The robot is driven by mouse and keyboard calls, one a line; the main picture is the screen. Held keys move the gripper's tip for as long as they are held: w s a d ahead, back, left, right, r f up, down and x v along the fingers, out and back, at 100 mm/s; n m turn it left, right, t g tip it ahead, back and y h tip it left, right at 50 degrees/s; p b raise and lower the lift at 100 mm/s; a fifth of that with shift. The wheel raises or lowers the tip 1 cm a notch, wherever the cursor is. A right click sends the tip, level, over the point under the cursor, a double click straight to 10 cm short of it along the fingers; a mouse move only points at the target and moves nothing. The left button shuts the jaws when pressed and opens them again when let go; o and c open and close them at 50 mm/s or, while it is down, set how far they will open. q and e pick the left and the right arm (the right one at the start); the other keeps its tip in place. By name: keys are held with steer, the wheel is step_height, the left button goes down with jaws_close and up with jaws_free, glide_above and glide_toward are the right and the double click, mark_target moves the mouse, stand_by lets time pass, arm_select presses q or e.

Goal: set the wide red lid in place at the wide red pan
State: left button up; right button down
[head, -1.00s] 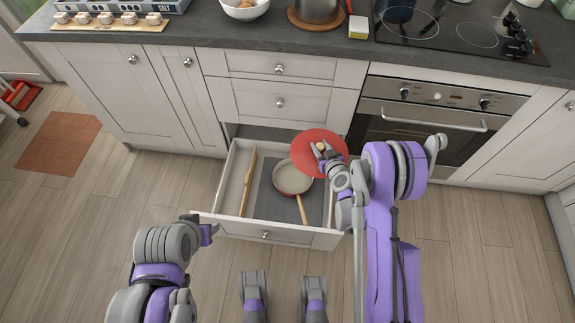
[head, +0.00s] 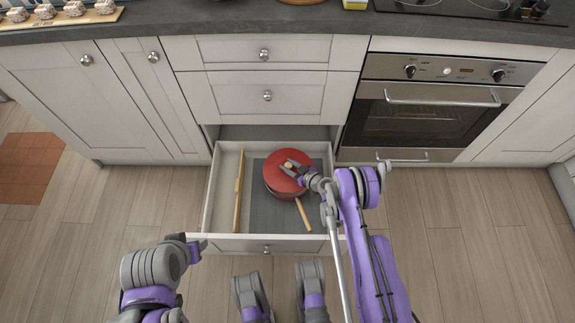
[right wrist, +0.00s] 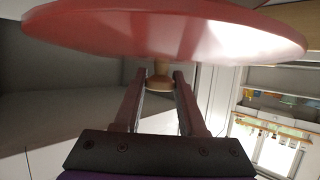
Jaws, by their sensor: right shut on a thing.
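The wide red lid (head: 279,181) covers the wide red pan (head: 287,198) in the open drawer in the head view. The pan's inside is hidden; its wooden handle (head: 303,214) points toward the drawer front. My right gripper (head: 290,167) is shut on the lid's wooden knob, which also shows between the fingers (right wrist: 159,80) in the right wrist view, with the lid (right wrist: 165,32) level across the top. I cannot tell whether the lid touches the pan's rim. My left gripper (head: 194,246) is by the drawer's front left corner, away from the pan; its fingers are unclear.
The drawer (head: 228,243) has a grey mat (head: 262,215) and a wooden divider (head: 239,190) left of the pan. Closed drawers and the worktop (head: 240,22) are behind, the oven (head: 425,115) at right.

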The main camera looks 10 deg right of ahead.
steer(key=shift+f+b, duration=2.5)
steer(key=shift+f, duration=0.4)
steer(key=shift+c, duration=2)
jaws_free()
step_height(320, 180, up, 9)
steer(key=shift+p, duration=1.25)
steer(key=shift+r, duration=0.55)
